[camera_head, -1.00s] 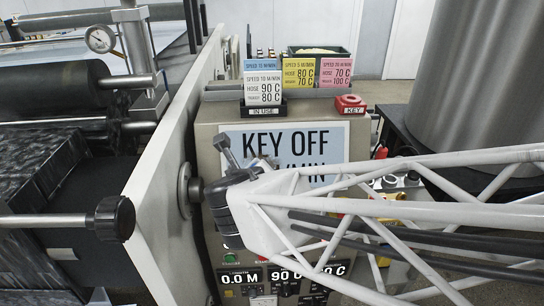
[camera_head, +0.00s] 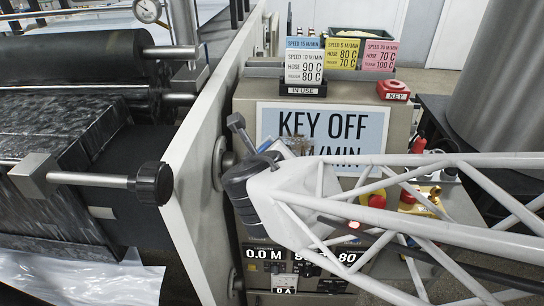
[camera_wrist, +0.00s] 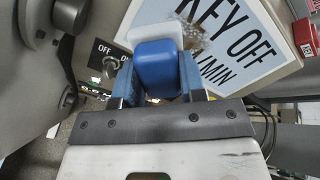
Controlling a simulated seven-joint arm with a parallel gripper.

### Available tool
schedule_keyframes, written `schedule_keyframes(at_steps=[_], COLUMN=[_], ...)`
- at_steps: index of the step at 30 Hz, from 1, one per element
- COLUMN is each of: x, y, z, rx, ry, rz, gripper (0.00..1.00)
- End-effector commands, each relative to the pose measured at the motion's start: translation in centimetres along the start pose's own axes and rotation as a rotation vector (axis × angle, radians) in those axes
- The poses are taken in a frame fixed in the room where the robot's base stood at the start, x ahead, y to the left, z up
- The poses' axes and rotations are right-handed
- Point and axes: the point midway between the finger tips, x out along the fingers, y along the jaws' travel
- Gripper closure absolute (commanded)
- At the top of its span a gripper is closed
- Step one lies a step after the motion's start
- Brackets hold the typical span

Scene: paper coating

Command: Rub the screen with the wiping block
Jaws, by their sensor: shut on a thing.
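The screen (camera_head: 345,125) is a pale blue panel with dark text "KEY OFF" and "M/MIN" on the front of a beige console. Its lower part is hidden by my arm in the head view. The wiping block (camera_wrist: 157,55) is blue with a whitish pad on its far side. My gripper (camera_wrist: 157,80) is shut on it, one finger on each side. The block is at the screen's left part (camera_wrist: 235,55); I cannot tell whether the pad touches it. A brownish smear (camera_wrist: 196,42) shows on the screen right beside the block. In the head view my wrist mostly hides the block.
A red KEY box (camera_head: 393,90) and speed cards (camera_head: 342,55) stand on the console top. Knobs and a red button (camera_head: 376,200) are at the right. A digital readout (camera_head: 300,255) is below. A white machine wall (camera_head: 205,160) with rollers stands close at the left.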

Motion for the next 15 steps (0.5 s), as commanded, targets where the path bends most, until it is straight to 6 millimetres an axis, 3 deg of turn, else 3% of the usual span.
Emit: schedule_keyframes(at_steps=[15], x=[3.1], y=[0.0], z=[-0.1], rx=[0.0], ry=[0.003], rz=[0.0], gripper=[0.81])
